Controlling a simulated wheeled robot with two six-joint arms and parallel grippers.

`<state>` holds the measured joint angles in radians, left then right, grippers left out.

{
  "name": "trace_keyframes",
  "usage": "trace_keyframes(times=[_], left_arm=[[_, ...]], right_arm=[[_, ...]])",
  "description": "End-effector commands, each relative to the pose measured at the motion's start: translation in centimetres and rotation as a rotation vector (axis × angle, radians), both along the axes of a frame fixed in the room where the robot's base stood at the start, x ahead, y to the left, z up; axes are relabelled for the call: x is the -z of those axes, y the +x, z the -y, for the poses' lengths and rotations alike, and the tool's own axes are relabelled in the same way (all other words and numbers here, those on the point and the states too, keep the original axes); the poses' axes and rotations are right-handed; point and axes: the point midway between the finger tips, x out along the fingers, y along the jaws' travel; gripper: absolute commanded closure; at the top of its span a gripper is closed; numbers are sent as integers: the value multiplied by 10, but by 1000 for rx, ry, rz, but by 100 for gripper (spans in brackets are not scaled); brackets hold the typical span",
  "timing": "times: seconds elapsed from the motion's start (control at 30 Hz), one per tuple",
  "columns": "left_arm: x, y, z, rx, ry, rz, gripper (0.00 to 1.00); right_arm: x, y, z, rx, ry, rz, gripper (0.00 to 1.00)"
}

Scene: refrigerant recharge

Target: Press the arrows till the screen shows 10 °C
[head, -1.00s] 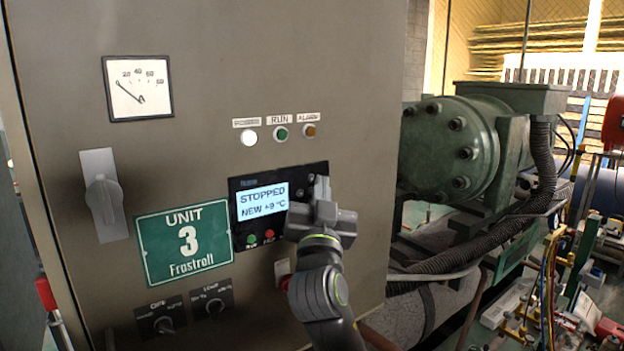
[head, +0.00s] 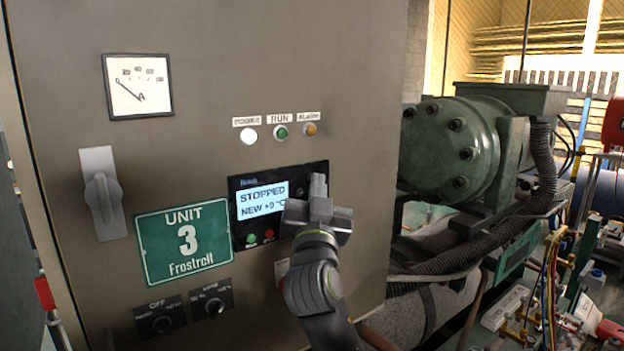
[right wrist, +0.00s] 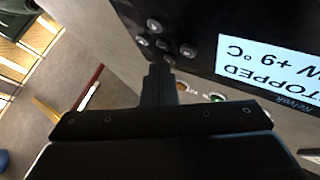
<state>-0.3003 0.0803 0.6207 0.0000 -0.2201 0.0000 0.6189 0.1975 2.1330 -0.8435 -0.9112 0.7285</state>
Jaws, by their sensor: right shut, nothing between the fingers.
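The controller's screen (head: 263,200) reads "STOPPED" and "NEW +9 °C" on the dark control panel (head: 240,236). It also shows upside down in the right wrist view (right wrist: 270,62). The arrow buttons (right wrist: 160,40) form a small cluster beside the screen in the right wrist view; in the head view my gripper hides most of them. My right gripper (head: 318,185) is shut and empty, in front of the panel's right part. In the right wrist view its fingertips (right wrist: 158,72) are close to the cluster's lower buttons; I cannot tell whether they touch. My left gripper is out of view.
A green "UNIT 3 Frostrell" plate (head: 187,242) is left of the panel, with two rotary knobs (head: 214,305) below. A large switch handle (head: 103,195) sticks out at left. A green compressor (head: 455,145) and hoses stand right of the cabinet.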

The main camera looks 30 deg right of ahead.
Motion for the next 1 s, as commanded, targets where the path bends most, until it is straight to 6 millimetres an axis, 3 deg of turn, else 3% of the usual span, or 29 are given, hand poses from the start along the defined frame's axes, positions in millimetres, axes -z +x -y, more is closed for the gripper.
trace_keyframes(times=[0.53,1.0], left_arm=[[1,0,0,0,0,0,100],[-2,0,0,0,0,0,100]], right_arm=[[0,3,0,0,0,1,100],[0,-13,1,-1,-1,0,100]])
